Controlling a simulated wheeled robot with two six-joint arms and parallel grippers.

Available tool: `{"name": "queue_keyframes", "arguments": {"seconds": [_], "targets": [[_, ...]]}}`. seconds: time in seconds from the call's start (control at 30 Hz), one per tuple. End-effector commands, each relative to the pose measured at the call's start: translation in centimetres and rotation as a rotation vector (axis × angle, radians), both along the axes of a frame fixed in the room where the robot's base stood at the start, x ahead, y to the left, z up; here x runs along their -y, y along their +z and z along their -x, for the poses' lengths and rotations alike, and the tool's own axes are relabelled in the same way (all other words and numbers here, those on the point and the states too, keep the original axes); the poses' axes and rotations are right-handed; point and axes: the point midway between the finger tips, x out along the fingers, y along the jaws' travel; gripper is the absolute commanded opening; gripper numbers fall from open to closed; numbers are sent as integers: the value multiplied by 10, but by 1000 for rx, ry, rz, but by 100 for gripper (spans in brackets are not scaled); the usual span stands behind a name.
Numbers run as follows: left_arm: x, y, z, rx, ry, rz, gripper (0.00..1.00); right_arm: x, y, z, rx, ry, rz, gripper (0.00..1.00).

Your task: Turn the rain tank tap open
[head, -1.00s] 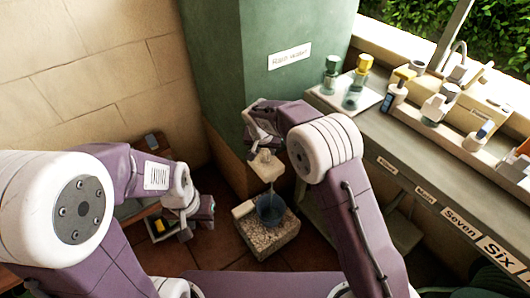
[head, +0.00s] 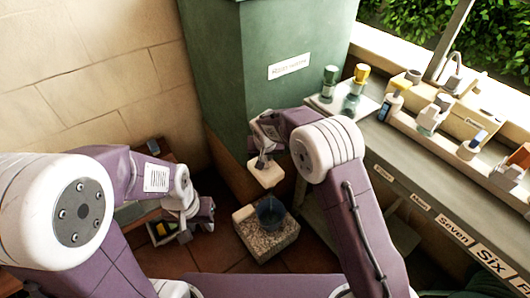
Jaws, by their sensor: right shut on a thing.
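The green rain tank (head: 225,85) stands at the back centre, with a white label (head: 289,67) on its front. My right gripper (head: 263,160) is low in front of the tank, shut on a small pale block-shaped part (head: 266,174), apparently the tap. The fingers and arm hide much of it, and I cannot read how far it is turned. A dark bucket (head: 270,211) stands below on a speckled stone block (head: 262,240). My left gripper (head: 195,218) hangs low at the left, away from the tank; its finger opening is not clear.
A grey counter (head: 400,150) runs along the right, with several bottles, a pale box (head: 470,117) and number signs on its front edge. Tiled floor shows between.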

Motion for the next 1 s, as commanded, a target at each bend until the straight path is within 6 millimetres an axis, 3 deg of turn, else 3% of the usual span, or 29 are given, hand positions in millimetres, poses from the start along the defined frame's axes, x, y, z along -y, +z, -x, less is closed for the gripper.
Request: {"name": "queue_keyframes", "arguments": {"seconds": [0.03,0.2,0.4,1.0], "targets": [[0,15,0,0,0,0,36,2,7,1,-4,34,1,0],[0,45,0,0,0,0,36,3,9,1,-5,179,1,0],[0,66,0,0,0,0,36,3,5,0,-2,338,-1,0],[0,52,0,0,0,0,36,4,-1,-1,0,602,0,0]]}}
